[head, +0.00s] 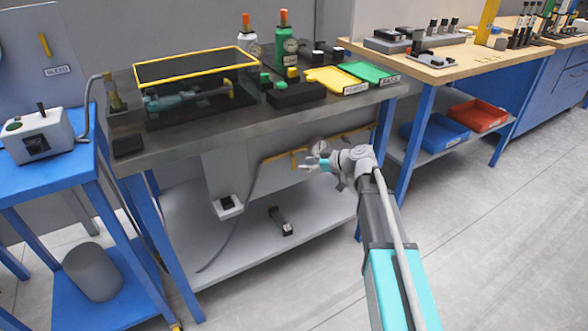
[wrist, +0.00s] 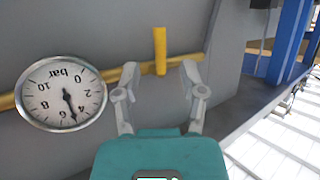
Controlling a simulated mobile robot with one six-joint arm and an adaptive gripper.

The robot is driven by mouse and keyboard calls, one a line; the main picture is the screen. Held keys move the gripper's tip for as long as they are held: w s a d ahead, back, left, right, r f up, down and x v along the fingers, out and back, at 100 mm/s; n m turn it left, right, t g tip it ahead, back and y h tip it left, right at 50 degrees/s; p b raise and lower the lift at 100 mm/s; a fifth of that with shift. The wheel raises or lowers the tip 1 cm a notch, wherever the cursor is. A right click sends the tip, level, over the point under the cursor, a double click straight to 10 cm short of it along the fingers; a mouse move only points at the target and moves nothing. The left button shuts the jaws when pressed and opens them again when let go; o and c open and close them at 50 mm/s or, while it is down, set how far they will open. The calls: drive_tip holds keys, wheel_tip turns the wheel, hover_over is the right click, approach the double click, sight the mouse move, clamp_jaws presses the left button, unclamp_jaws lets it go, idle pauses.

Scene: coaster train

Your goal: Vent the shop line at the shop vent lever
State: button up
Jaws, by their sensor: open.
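A yellow lever (wrist: 160,48) stands crosswise to a brass pipe (wrist: 115,76) on a grey panel under the dark workbench. It also shows in the head view (head: 293,161). No name label on it is readable. In the head view my gripper (head: 312,163) reaches under the bench edge.
The workbench (head: 180,145) overhangs the pipe, with a lower shelf (head: 250,245) beneath. Another yellow lever (head: 44,44) is on a panel labelled BLEED at the far left. A blue table leg (wrist: 290,40) stands right of the pipe. The floor (head: 480,240) at the right is clear.

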sight(294, 164)
drive_tip(key=shift+b+x, duration=0.8)
drive_tip(key=shift+x, duration=1.9)
clamp_jaws()
